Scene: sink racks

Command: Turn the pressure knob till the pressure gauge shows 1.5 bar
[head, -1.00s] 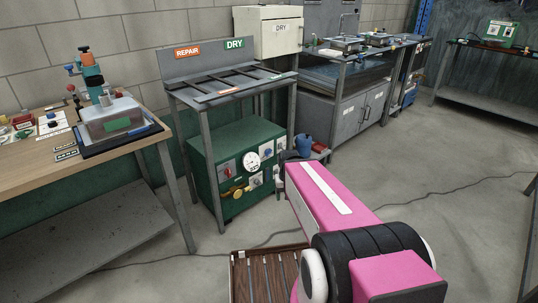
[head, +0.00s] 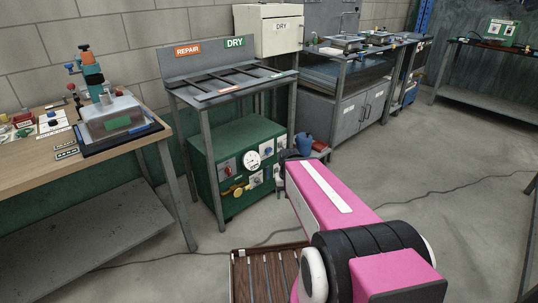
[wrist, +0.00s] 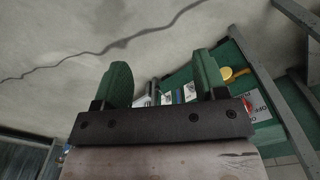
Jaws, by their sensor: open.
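The green pressure unit (head: 205,165) stands on the floor under the rack. Its front has a round white pressure gauge (head: 251,157); the needle and scale are too small to read. Around the gauge are a red control (head: 228,169), a blue knob (head: 267,150) and yellow fittings (head: 238,190). I cannot tell which is the pressure knob. In the wrist view my gripper (wrist: 163,80) is open, with two green fingers apart and nothing between them. The panel shows beyond them, tilted, with a yellow part (wrist: 230,74).
The grey rack (head: 225,88) with REPAIR and DRY signs stands over the unit. A blue jug (head: 304,144) is right of it. A wooden slatted tray (head: 265,248) lies low in front. A workbench (head: 40,165) is at left. Open floor lies right.

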